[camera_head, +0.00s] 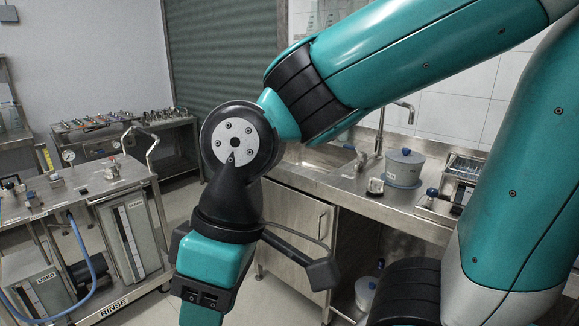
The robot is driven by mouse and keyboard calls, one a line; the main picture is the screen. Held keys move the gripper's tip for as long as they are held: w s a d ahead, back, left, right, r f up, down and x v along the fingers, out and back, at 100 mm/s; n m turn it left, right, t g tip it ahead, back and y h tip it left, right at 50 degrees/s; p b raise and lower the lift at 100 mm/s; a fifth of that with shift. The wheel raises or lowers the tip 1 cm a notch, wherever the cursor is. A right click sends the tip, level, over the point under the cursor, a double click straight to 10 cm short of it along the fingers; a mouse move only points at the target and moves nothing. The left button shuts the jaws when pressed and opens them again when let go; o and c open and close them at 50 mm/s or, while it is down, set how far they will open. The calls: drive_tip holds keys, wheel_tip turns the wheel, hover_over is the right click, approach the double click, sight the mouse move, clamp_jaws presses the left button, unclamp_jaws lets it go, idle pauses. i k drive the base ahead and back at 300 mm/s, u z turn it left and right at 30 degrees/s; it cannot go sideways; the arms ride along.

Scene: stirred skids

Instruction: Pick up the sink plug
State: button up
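I cannot make out a sink plug for certain. The steel sink (318,160) shows only in part behind my arm, and its basin floor is hidden. A small pale object with a dark part (375,186) sits on the counter near the sink's right edge; it is too small to identify. My arm crosses the middle of the view, and its wrist points down toward the bottom edge. The gripper's fingertips are below the frame, so I cannot see whether they hold anything.
A grey lidded pot (404,168), a tap (381,130) and a rack (461,178) stand on the steel counter (335,186). A tool table (170,122) is behind. Floor shows between cart and cabinet.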

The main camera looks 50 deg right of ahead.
sight(374, 189)
drive_tip(key=i, duration=0.3)
drive_tip(key=z, duration=1.55)
drive_tip(key=k, duration=0.3)
drive_tip(key=u, duration=0.6)
drive_tip(key=i, duration=1.25)
drive_tip(key=z, duration=0.35)
